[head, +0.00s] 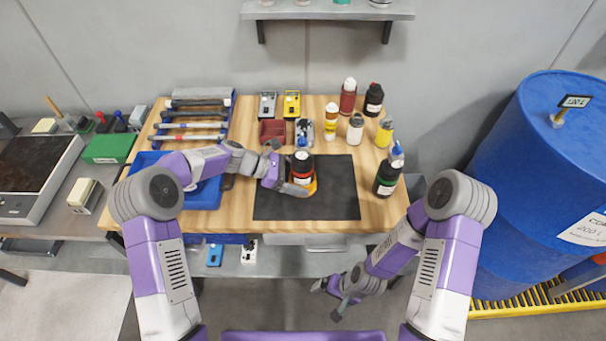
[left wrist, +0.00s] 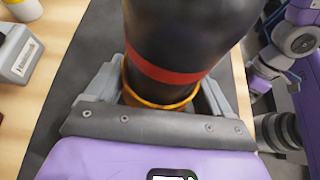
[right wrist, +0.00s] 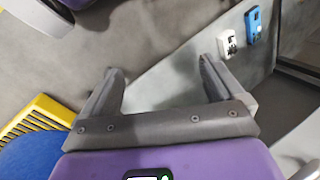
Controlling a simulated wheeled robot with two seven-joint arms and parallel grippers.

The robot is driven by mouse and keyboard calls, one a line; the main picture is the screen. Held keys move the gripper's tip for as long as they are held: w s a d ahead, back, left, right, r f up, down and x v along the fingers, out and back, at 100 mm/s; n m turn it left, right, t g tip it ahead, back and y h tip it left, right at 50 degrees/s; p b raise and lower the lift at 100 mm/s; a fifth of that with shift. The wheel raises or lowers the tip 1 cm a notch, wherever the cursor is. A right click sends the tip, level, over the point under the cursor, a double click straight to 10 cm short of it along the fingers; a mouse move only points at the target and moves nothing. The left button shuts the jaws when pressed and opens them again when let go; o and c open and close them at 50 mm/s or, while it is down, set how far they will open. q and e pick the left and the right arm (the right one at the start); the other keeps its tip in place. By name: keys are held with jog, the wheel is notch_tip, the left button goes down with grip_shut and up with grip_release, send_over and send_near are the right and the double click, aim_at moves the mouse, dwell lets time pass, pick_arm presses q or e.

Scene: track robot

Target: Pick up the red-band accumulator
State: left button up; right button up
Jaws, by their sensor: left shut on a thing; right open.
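The red-band accumulator (head: 301,165) is a black cylinder with a red band, upright over the dark mat (head: 340,195) on the wooden bench. My left gripper (head: 298,184) is shut on its lower part. In the left wrist view the accumulator (left wrist: 180,45) stands between the two fingers, with its red band (left wrist: 165,72) above them and an orange ring (left wrist: 160,103) around its base. I cannot tell whether its bottom touches the mat. My right gripper (head: 345,290) is open and empty, low in front of the bench; its fingers also show in the right wrist view (right wrist: 160,88).
A green-band black bottle (head: 388,175) stands right of the mat. Several bottles (head: 355,130) stand behind it. A blue tray (head: 205,195) and a tool rack (head: 195,125) lie left. A blue barrel (head: 540,150) stands right of the bench. The mat's right half is clear.

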aim_at(302, 161)
jog(key=w+a+r+m+t+y, duration=0.1)
jog(key=w+a+r+m+t, duration=0.15)
jog(key=a+r+m, duration=0.8)
jog(key=w+a+r+m+t+y, duration=0.15)
jog(key=w+a+r+m, duration=0.25)
jog(key=a+r+m, duration=0.65)
jog(key=w+d+r+m+t+h, duration=0.1)
jog(key=w+r+m, duration=0.1)
jog(key=w+d+r+m+t+h, duration=0.1)
jog(key=w+r+m+t, duration=0.1)
jog(key=w+d+r+m+t+h, duration=0.1)
jog(key=w+m+t+h, duration=0.1)
jog(key=shift+w+d+r+m, duration=0.1)
jog(key=shift+w+r+m, duration=0.2)
jog(key=shift+w+r, duration=0.1)
jog(key=w+d+r+m+t+h, duration=0.3)
jog(key=d+r+m+h, duration=0.3)
jog(key=d+r+m, duration=0.1)
jog(key=x, duration=0.5)
jog(key=shift+w+a, duration=0.1)
jog(key=shift+w, duration=0.05)
jog(key=shift+x, duration=3.2)
jog(key=shift+r, duration=0.15)
